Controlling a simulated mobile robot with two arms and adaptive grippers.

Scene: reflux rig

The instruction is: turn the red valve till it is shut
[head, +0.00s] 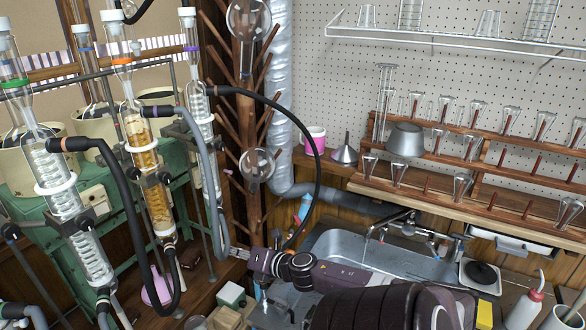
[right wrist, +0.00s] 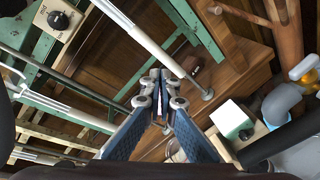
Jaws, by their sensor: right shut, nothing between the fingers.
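I cannot make out the red valve for certain in either view. My left gripper is not in view.
Several glass condensers (head: 150,185) with hoses stand at the left by a green frame (head: 125,180). A steel sink (head: 345,243) lies right of my right gripper.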

